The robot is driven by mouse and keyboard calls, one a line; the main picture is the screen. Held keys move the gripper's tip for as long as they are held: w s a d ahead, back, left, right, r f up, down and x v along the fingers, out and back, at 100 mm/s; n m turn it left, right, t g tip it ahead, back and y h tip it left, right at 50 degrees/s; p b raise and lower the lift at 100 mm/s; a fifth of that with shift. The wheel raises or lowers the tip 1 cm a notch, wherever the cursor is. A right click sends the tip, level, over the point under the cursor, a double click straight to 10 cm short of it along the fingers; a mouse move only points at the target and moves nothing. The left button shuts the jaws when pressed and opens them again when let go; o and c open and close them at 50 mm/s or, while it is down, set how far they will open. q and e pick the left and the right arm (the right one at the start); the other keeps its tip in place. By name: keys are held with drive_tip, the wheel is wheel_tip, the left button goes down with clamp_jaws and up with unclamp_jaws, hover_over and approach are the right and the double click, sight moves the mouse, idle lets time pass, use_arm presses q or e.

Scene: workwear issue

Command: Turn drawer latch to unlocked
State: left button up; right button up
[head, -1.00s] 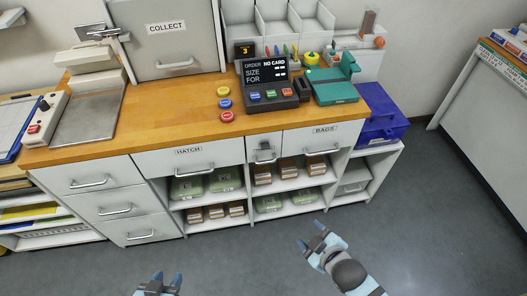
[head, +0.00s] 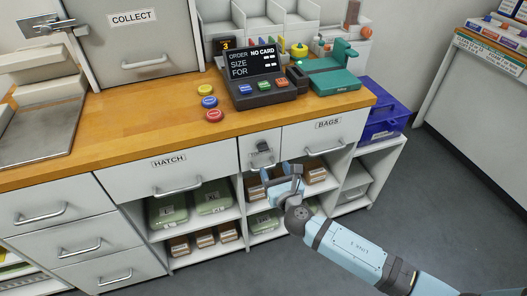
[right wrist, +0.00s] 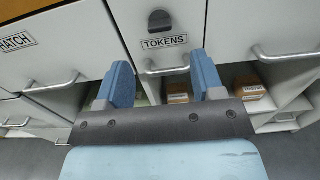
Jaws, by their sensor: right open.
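The drawer latch is a dark knob (head: 262,145) on the narrow drawer front between the HATCH and BAGS drawers. It also shows in the right wrist view (right wrist: 160,20), above a TOKENS label (right wrist: 164,42) and a bar handle. I cannot tell whether its position means locked or unlocked. My right gripper (head: 278,172) is open and empty, just below and in front of the narrow drawer. In the right wrist view its fingers (right wrist: 161,72) are apart, below the knob and on either side of the TOKENS handle's line. My left gripper is out of view.
The HATCH drawer handle (head: 179,187) and BAGS drawer handle (head: 325,148) stick out on either side. Open shelves below hold green packs (head: 167,211) and brown boxes (head: 204,238). An order terminal (head: 264,82) stands on the wooden counter above. The floor in front is clear.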

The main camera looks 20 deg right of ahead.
sight(264, 151)
drive_tip(key=w, duration=0.8)
drive_tip(key=shift+a+b, duration=0.15)
drive_tip(key=shift+b, duration=0.15)
drive_tip(key=shift+w, duration=0.7)
drive_tip(key=c, duration=0.9)
drive_tip(key=shift+c, duration=0.2)
